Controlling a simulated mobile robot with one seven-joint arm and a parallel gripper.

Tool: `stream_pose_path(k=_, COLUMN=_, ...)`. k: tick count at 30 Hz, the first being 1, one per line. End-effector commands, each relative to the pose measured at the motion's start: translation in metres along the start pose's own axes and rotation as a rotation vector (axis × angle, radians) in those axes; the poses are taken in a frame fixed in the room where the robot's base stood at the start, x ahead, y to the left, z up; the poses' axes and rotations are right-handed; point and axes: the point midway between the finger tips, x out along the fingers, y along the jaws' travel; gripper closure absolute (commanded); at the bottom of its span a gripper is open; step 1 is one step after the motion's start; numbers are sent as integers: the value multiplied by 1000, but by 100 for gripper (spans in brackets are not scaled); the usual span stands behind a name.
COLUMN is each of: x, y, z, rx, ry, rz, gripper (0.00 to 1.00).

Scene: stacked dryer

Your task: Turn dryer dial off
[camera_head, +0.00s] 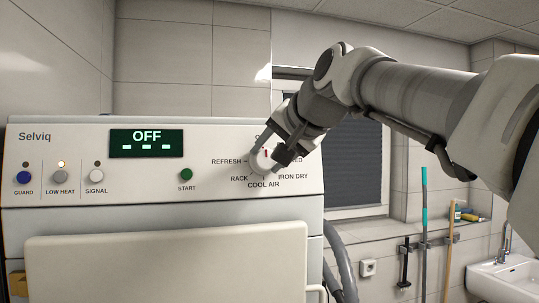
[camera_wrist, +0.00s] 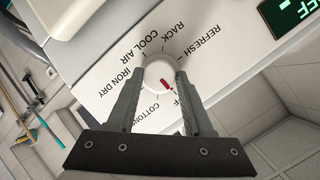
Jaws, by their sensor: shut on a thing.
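The dryer dial (camera_head: 262,161) is a round white knob with a red mark, on the right of the dryer's front panel. My gripper (camera_head: 268,156) is shut on it, with one finger on each side. In the wrist view the dial (camera_wrist: 157,73) sits between both fingertips. Its red mark points towards the partly hidden label ending in "FF". The dryer display (camera_head: 147,143) reads "OFF" with dashes below. My fingers hide part of the labels around the dial.
Left on the panel are the guard button (camera_head: 23,177), the low heat button (camera_head: 60,177) with a lit lamp, and the signal button (camera_head: 96,176). A green start button (camera_head: 186,175) is left of the dial. A sink (camera_head: 503,279) stands at right.

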Motion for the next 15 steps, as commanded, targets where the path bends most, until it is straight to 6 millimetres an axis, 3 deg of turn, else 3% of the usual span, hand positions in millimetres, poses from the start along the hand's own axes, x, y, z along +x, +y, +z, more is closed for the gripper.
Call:
stream_pose_path(k=1, x=1, y=0, z=0, rx=-1, ry=-1, rz=0, gripper=43)
stream_pose_path(k=5, x=1, y=0, z=0, rx=0, ry=-1, rz=0, gripper=20)
stream_pose_path(k=15, x=-2, y=0, z=0, rx=1, ry=0, rz=0, gripper=19)
